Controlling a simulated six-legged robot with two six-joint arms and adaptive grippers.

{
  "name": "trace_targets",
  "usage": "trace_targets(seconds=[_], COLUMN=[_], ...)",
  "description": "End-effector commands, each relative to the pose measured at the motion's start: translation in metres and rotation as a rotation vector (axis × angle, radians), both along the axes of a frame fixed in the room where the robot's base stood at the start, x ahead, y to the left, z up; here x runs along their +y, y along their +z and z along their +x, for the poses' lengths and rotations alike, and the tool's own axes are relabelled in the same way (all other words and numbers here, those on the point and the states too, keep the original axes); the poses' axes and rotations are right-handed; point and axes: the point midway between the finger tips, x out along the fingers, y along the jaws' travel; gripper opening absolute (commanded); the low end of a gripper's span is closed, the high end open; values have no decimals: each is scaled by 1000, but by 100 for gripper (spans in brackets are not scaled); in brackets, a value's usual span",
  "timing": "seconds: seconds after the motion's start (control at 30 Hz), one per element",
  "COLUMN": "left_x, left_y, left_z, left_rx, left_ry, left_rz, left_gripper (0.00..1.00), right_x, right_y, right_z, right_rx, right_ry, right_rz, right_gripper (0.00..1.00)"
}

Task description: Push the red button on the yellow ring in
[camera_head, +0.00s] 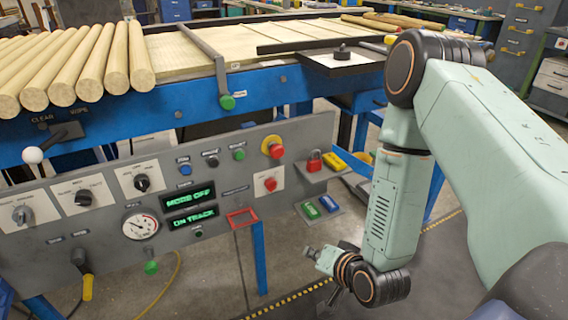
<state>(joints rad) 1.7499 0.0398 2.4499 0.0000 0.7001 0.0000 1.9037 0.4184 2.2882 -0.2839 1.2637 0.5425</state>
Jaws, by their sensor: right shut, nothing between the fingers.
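The red button (277,152) stands out from a yellow ring (266,144) at the upper right of the grey control panel (210,255). My right arm comes in from the right, and its gripper (314,252) hangs low, to the right of the panel and well below the red button. Its fingers are small in the picture, shut and empty, and point left. The gripper is apart from the button, and nothing covers the button. My left gripper is not in view.
A smaller red knob (270,184) sits on a white plate below the button. Wooden rods (85,65) lie on the blue-framed line above.

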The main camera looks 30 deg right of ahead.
Motion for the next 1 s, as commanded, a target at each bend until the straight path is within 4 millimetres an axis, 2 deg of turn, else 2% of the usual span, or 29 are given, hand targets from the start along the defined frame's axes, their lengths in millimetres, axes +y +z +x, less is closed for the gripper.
trace_targets(seconds=[0.03,0.1,0.2,0.3,0.43,0.63,1.0], left_x=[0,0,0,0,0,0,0], left_y=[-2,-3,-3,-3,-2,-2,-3], left_z=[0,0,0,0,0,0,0], left_rx=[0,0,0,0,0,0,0], left_ry=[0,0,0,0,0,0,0], left_rz=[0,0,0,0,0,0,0], left_gripper=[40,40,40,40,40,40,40], right_x=[-7,-14,-23,-25,-26,-28,-28], right_y=[14,36,67,93,116,125,124], right_z=[15,33,51,60,64,64,65], right_rx=[-87,-206,-358,-475,-570,-604,-599], right_ry=[-56,-123,-194,-229,-254,-283,-285], right_rz=[61,162,313,457,607,712,719], right_gripper=[0,0,0,0,0,0,0])
